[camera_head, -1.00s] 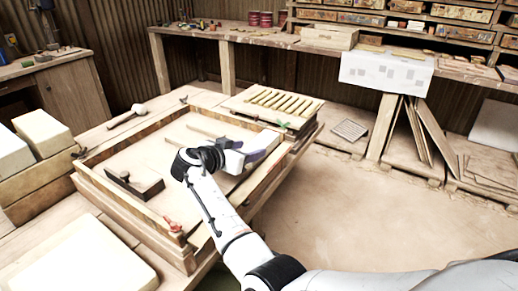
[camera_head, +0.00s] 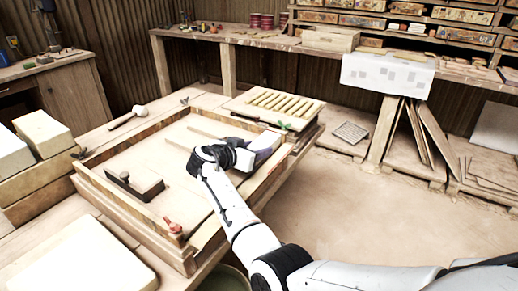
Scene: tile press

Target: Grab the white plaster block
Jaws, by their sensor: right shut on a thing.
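Several pale, white to cream plaster-like blocks are in view. One large flat block (camera_head: 82,262) lies at the front left. A smaller block (camera_head: 42,132) and another block (camera_head: 10,152) sit at the left edge. I cannot tell which one the task names. My right gripper (camera_head: 264,148) is over the right side of the wooden frame (camera_head: 128,217), well away from these blocks. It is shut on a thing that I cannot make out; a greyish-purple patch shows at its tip. My left gripper is not in view.
A dark-topped wooden tool (camera_head: 135,184) lies in the frame, and a mallet (camera_head: 128,117) lies behind it. A slatted rack (camera_head: 275,106) stands at the frame's far right. A red-handled tool (camera_head: 173,226) is on the front rim.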

